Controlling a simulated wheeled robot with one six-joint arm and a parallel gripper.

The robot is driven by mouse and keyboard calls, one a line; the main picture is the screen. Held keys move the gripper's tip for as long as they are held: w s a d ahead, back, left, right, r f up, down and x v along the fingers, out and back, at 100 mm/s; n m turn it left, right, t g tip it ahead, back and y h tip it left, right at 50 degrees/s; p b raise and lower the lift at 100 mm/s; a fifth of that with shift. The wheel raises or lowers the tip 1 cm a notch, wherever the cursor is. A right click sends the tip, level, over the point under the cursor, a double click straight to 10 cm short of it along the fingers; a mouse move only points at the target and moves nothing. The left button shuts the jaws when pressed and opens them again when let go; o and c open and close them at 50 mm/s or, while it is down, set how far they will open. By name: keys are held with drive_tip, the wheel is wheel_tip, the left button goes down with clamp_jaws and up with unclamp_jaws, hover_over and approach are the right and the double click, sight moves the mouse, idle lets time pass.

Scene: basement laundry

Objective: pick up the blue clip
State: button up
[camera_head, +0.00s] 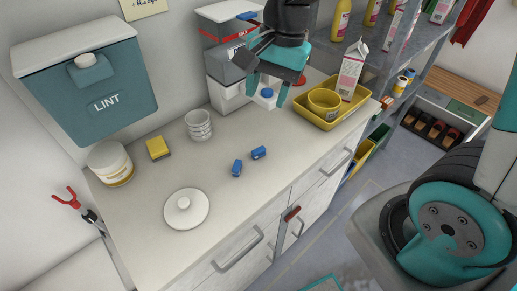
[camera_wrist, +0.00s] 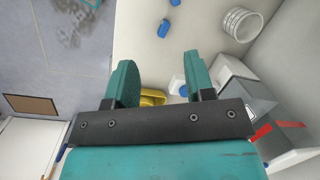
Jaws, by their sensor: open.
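Two small blue clips, one at the left (camera_head: 237,168) and one at the right (camera_head: 259,153), lie close together on the pale counter. They also show near the top of the wrist view, one whole (camera_wrist: 163,29) and one cut by the edge (camera_wrist: 175,2). Another small blue piece (camera_head: 267,93) shows between my fingers in the head view; its wrist view counterpart (camera_wrist: 183,90) is partly hidden by a finger. A further blue piece (camera_head: 247,15) is on the white-and-red box. My gripper (camera_head: 266,91) is open and empty above the counter, behind the two clips; its fingers (camera_wrist: 160,66) point away in the wrist view.
A yellow tray (camera_head: 322,117) with a yellow bowl (camera_head: 324,102) and a carton (camera_head: 352,70) stands right of my gripper. Ribbed white cups (camera_head: 199,126), a yellow sponge (camera_head: 158,148), a tub (camera_head: 111,164) and a round lid (camera_head: 186,209) stand left. Counter around the clips is clear.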

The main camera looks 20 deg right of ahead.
drive_tip(key=w+d+f+m, duration=0.3)
drive_tip(key=w+m, duration=0.2)
drive_tip(key=m, duration=0.2)
drive_tip(key=p, duration=0.1)
hover_over(259, 149)
drive_tip(key=shift+h, duration=0.3)
drive_tip(key=f, duration=1.2)
drive_tip(key=shift+d+f, duration=0.3)
drive_tip(key=shift+d, duration=0.1)
drive_tip(key=shift+a+f+p, duration=0.2)
drive_tip(key=shift+f+p, duration=0.25)
drive_tip(key=shift+f, duration=0.9)
drive_tip(key=shift+a+f+p, duration=0.2)
drive_tip(key=shift+f+p, duration=0.25)
drive_tip(key=shift+f, duration=0.85)
drive_tip(key=shift+c, duration=0.2)
clamp_jaws()
